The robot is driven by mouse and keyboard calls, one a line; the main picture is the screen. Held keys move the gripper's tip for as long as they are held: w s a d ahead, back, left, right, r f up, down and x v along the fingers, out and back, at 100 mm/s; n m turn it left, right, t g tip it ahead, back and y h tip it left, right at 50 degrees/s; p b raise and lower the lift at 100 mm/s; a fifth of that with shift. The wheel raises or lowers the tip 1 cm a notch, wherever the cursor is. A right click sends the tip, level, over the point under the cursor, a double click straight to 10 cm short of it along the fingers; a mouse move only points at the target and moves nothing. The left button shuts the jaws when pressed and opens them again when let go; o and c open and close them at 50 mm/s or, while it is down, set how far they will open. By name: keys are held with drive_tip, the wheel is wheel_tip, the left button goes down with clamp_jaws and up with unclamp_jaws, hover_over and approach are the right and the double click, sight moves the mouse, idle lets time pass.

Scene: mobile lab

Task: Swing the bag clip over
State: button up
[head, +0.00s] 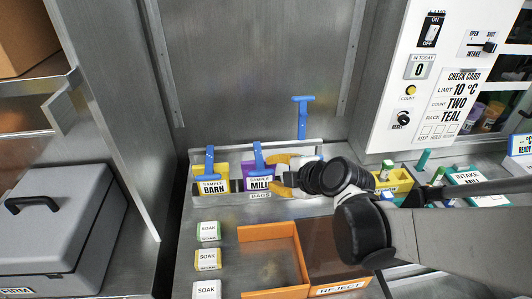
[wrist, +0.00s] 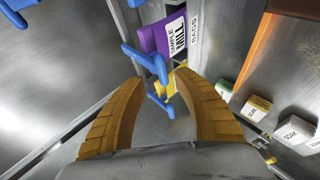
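Three blue bag clips show in the head view. One clip (head: 209,160) is on the yellow SAMPLE BARN bag (head: 222,184), and one (head: 258,157) is at the purple SAMPLE MILL bag (head: 259,184). In the wrist view the fingers (wrist: 164,88) are wide apart with nothing held. The purple bag (wrist: 160,38) and its clip (wrist: 143,58) lie beyond the fingertips.
The bags stand in a metal rack labelled BAGS (head: 235,198). Several SOAK boxes (head: 208,231) and an orange-edged REJECT tray (head: 268,232) lie in front. A white control panel (head: 410,85) rises at right. A grey case (head: 50,225) sits at left.

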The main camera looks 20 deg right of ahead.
drive_tip(key=shift+v, duration=2.35)
